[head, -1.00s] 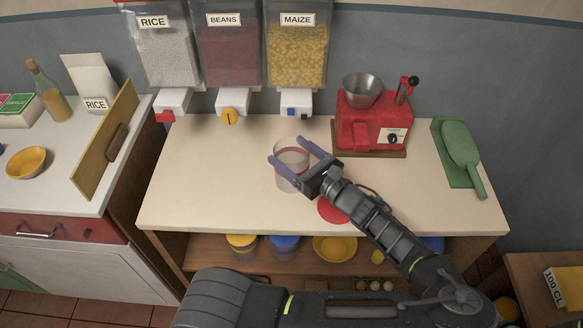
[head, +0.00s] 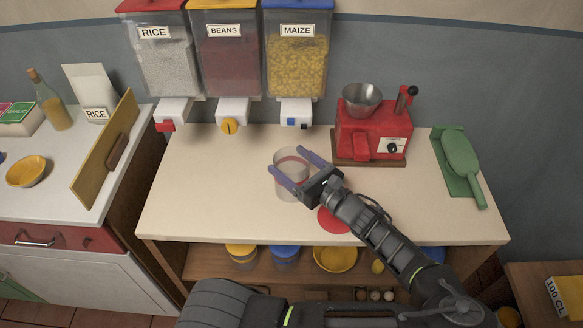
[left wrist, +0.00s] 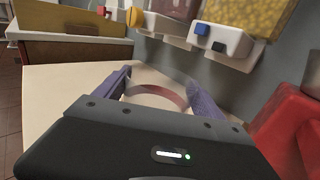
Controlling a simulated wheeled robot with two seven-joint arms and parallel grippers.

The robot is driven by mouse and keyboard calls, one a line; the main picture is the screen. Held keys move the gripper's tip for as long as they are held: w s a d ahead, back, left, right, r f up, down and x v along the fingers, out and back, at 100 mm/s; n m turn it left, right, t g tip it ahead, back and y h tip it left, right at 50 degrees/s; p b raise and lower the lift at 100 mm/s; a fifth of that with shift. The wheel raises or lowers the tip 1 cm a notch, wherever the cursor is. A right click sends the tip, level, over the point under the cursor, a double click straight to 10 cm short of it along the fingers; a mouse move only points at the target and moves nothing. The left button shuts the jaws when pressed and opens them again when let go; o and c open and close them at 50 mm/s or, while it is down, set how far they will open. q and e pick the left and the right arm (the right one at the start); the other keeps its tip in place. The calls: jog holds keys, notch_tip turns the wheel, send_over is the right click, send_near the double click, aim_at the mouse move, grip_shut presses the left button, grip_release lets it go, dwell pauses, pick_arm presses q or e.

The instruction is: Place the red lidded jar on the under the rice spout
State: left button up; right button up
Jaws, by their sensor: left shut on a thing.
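The jar (head: 291,186) is a clear, see-through cylinder with a red band, upright over the middle of the counter; I cannot tell whether its base touches it. My left gripper (head: 287,161) is shut on the jar, one finger on each side. In the left wrist view the jar's red band (left wrist: 158,95) shows between the fingers. A flat red lid (head: 335,220) lies on the counter beside the jar, partly behind my arm. The rice spout (head: 170,115), white with a red lever, hangs at the back left under the rice dispenser (head: 167,65). My right gripper is not in view.
The beans spout (head: 232,112) and maize spout (head: 295,112) hang right of the rice spout. A red machine with a metal bowl (head: 372,130) stands back right. A green scoop (head: 461,158) lies far right. The counter's left part (head: 205,185) is clear.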

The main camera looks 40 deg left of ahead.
pick_arm(q)
notch_tip(320, 180, up, 28)
jog(key=shift+p, duration=0.3)
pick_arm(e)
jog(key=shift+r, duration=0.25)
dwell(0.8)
